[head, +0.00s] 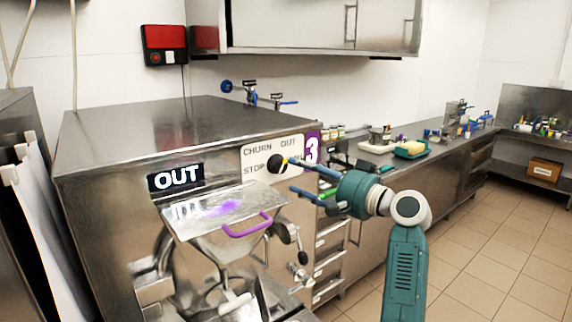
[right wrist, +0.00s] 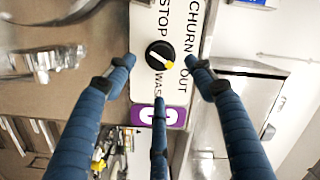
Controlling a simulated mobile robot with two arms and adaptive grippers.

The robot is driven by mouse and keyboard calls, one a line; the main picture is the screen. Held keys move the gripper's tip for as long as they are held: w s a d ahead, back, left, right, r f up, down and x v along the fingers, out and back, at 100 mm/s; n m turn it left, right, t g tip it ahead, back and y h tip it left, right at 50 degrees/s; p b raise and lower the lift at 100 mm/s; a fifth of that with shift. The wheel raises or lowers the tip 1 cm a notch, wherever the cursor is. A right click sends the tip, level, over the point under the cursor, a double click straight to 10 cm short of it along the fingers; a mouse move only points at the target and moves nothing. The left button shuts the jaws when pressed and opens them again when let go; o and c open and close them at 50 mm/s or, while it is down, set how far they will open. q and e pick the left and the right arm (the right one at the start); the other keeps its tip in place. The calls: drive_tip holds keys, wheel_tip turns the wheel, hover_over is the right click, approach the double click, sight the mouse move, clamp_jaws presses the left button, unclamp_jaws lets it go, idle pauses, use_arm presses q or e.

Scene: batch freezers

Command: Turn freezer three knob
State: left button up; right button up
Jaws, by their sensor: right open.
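The freezer three knob (head: 277,164) is round and black with a yellow pointer mark, on a white label panel (head: 256,153) reading CHURN, OUT and STOP beside a purple "3" tag (head: 312,148). My right gripper (head: 289,176) is open with its blue fingers reaching toward the panel. In the right wrist view the knob (right wrist: 159,56) sits ahead between the spread fingertips of my right gripper (right wrist: 158,75). Its yellow end points to the lower right there, on the side of OUT and WASH. I cannot tell whether any finger touches the knob. My left gripper is not in view.
The steel freezer (head: 177,120) has an OUT sign (head: 175,177) and a chute lid with a purple handle (head: 248,228) below the knob, left of my right arm. A counter (head: 420,150) with containers runs back to the right. The tiled floor at right is clear.

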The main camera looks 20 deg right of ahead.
sight(282, 167)
drive_tip(key=p+x, duration=0.1)
drive_tip(key=x, duration=0.4)
drive_tip(key=shift+s+a+r, duration=0.1)
drive_tip(key=shift+a+r, duration=0.05)
drive_tip(key=shift+p+x, duration=0.4)
drive_tip(key=shift+x, duration=0.35)
drive_tip(key=shift+c, duration=0.2)
drive_tip(key=shift+f, duration=0.2)
drive_tip(key=c, duration=1.1)
